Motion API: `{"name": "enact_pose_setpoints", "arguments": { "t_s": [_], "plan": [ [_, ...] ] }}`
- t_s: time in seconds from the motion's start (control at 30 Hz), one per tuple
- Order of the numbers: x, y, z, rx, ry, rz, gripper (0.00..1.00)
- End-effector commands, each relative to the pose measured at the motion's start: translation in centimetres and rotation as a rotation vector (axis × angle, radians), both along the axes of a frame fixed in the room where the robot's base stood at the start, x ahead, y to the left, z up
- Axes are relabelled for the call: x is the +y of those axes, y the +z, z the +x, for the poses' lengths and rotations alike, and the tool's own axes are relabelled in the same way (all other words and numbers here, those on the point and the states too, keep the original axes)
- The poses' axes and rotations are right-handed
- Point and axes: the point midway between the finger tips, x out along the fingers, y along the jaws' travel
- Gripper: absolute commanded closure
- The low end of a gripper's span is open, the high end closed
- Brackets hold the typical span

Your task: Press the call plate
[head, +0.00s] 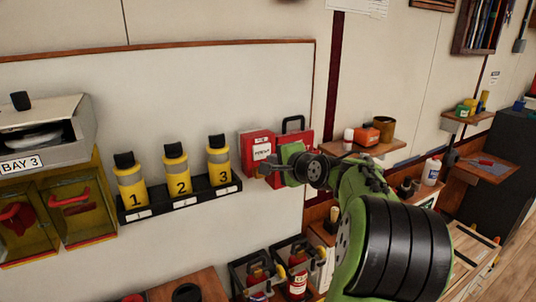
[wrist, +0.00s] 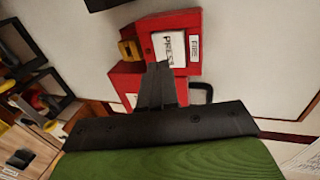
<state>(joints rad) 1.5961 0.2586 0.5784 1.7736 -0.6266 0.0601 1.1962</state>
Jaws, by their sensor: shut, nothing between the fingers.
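The call plate (wrist: 174,46) is a white plate marked PRESS on the front of a red box (wrist: 185,20). In the head view the white plate (head: 262,151) shows on the left one of two red boxes. My gripper (wrist: 160,68) is shut and empty, its fingers together. In the wrist view the fingertips overlap the lower left edge of the plate. I cannot tell if they touch it. In the head view my gripper (head: 265,169) is just below and in front of the plate, and its fingertips are small and dark.
A second red box (head: 293,125) with a black handle stands beside the plate's box. Yellow numbered canisters (head: 177,171) stand in a black rack to the left. A shelf (head: 385,148) with small items is to the right. Red extinguishers (head: 297,278) are below.

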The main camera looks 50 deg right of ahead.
Motion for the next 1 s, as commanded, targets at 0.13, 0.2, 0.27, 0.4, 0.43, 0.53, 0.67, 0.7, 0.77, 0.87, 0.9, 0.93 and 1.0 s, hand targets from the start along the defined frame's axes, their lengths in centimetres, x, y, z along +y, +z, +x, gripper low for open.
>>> {"name": "enact_pose_setpoints", "arguments": {
  "t_s": [0.13,0.2,0.27,0.4,0.43,0.53,0.67,0.7,0.77,0.87,0.9,0.93,1.0],
  "plan": [
    [-0.7,0.1,2.6,-0.001,0.004,0.001,1.0],
    [-1.0,0.1,3.3,0.0,0.003,0.0,1.0],
    [-1.1,0.1,3.6,0.0,0.002,-0.002,1.0],
    [-1.2,0.1,3.9,0.001,0.001,-0.002,1.0],
    [-1.2,0.0,3.9,0.001,0.0,-0.002,1.0],
    [-1.2,0.0,3.8,0.002,0.0,-0.002,1.0],
    [-1.3,0.1,4.1,0.001,0.001,0.0,1.0],
    [-1.4,0.1,4.4,0.001,0.001,0.001,1.0],
    [-1.5,0.2,5.0,0.0,0.003,0.0,1.0],
    [-1.7,0.2,5.7,0.0,0.002,0.0,1.0],
    [-1.8,0.1,5.7,0.0,0.001,-0.001,1.0],
    [-1.8,0.1,5.7,0.0,0.0,-0.001,1.0],
    [-1.8,0.1,5.7,0.0,0.001,-0.002,1.0]
  ]
}}
